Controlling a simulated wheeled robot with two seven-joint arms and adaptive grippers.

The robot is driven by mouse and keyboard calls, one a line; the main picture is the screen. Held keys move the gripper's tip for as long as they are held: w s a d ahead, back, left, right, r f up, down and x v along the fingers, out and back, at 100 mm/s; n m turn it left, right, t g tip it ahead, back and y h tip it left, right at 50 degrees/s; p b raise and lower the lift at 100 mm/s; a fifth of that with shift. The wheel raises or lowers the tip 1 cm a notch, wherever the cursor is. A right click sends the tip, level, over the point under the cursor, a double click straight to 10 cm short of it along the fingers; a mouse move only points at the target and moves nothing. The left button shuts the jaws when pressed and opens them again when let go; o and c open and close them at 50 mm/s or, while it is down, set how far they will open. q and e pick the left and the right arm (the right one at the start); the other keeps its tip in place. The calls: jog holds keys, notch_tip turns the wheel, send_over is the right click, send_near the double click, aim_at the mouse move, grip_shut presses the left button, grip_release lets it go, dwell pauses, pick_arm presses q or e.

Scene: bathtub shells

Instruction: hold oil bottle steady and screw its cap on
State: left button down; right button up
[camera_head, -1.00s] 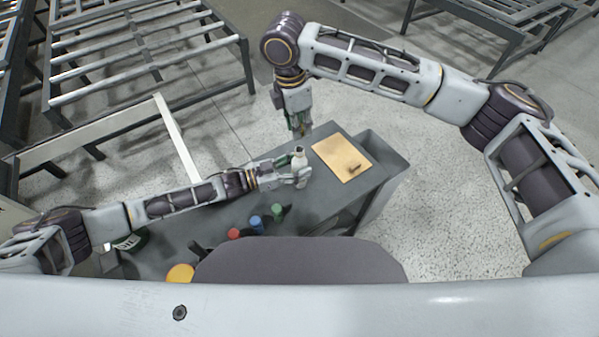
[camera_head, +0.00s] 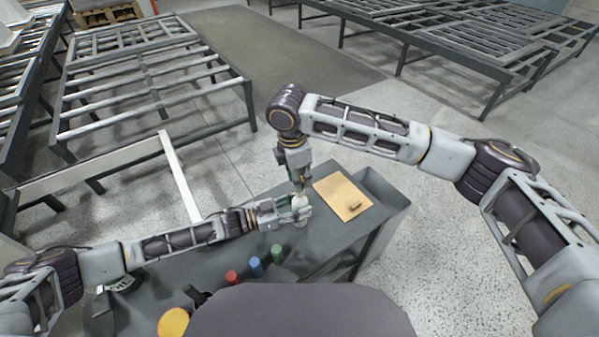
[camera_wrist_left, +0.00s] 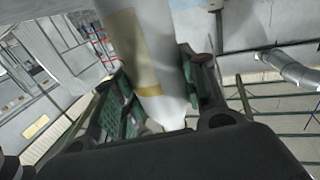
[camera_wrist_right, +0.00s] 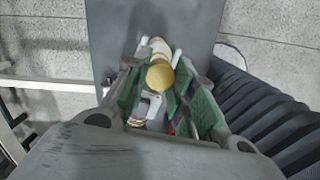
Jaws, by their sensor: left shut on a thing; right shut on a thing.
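The oil bottle (camera_head: 300,223) is white and stands upright over the grey table in the head view. My left gripper (camera_head: 297,210) is shut around its body from the left. In the left wrist view the bottle (camera_wrist_left: 155,50), with a tan label, runs between the fingers. My right gripper (camera_head: 300,190) points down from above, right over the bottle's top. In the right wrist view it is shut on a round yellow cap (camera_wrist_right: 159,77), with the pale bottle (camera_wrist_right: 159,47) close behind it. I cannot tell whether cap and bottle neck touch.
A tan board (camera_head: 340,198) with a small dark item lies on the grey table (camera_head: 225,258), right of the bottle. Red (camera_head: 231,277), blue (camera_head: 256,266) and green (camera_head: 277,253) cylinders stand nearer me. A yellow round item (camera_head: 173,322) is at the near left. Metal racks (camera_head: 150,80) stand beyond.

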aim_at(300, 200)
jog(key=shift+f, duration=0.25)
jog(key=shift+f, duration=0.15)
dwell(0.4)
jog(key=shift+f, duration=0.75)
jog(key=shift+f, duration=0.55)
dwell(0.8)
